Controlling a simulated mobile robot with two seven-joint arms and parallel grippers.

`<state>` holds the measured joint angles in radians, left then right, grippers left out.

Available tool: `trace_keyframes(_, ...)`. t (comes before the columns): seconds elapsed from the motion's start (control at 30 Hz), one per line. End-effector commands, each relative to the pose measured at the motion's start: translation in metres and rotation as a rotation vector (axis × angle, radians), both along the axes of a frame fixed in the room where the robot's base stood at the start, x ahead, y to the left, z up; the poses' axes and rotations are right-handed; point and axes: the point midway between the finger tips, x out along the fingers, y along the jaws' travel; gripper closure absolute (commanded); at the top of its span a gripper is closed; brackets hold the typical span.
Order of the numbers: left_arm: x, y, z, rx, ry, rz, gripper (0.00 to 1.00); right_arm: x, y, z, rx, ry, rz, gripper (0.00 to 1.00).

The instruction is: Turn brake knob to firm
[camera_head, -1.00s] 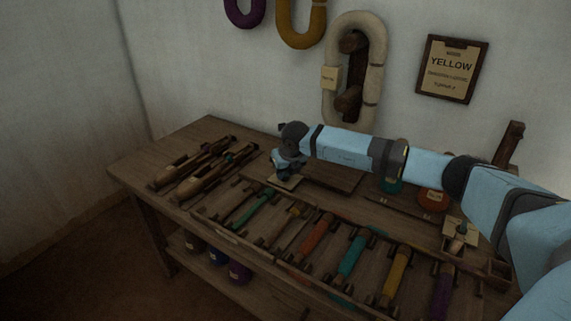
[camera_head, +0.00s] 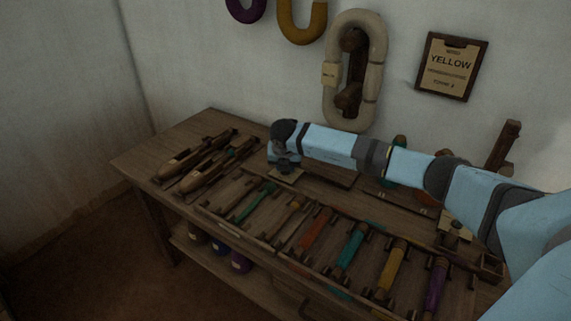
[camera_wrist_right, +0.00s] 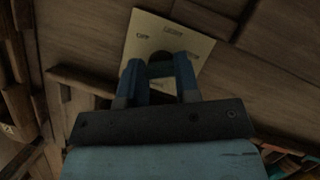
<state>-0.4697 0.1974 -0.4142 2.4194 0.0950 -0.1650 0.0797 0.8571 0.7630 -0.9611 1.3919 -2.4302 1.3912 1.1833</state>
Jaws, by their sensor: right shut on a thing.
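The brake knob (camera_wrist_right: 161,56) is a small dark round shape on a cream label plate (camera_wrist_right: 203,47) in the right wrist view. The plate has small words around the knob that I cannot read surely. My right gripper (camera_wrist_right: 159,68) is shut on the knob, one blue finger on each side. In the head view my right gripper (camera_head: 284,163) points down over the plate (camera_head: 289,175) at the back of the bench, and it hides the knob there. Where the knob points is hidden. My left gripper is not in view.
Shuttles (camera_head: 186,158) lie on the bench (camera_head: 140,165) to the left. A rack of several coloured bobbins (camera_head: 313,231) runs along the front. A "YELLOW" sign (camera_head: 451,68) and yarn hanks (camera_head: 378,72) hang on the wall behind.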

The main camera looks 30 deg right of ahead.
Motion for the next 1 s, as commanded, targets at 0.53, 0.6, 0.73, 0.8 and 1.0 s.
trace_keyframes(0.53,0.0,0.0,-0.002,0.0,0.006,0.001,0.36,0.0,0.0,0.0,0.001,-0.001,-0.003,0.45)
trace_keyframes(0.6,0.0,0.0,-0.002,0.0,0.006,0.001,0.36,0.0,0.0,0.0,0.001,-0.001,-0.003,0.45)
trace_keyframes(0.73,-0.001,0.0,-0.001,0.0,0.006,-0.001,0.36,0.0,0.0,0.001,0.001,0.0,-0.002,0.45)
trace_keyframes(0.8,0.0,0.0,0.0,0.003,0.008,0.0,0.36,-0.001,0.001,0.006,0.001,-0.002,-0.001,0.45)
trace_keyframes(1.0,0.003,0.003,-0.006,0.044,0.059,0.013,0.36,-0.01,0.008,0.038,0.0,-0.004,-0.001,0.45)
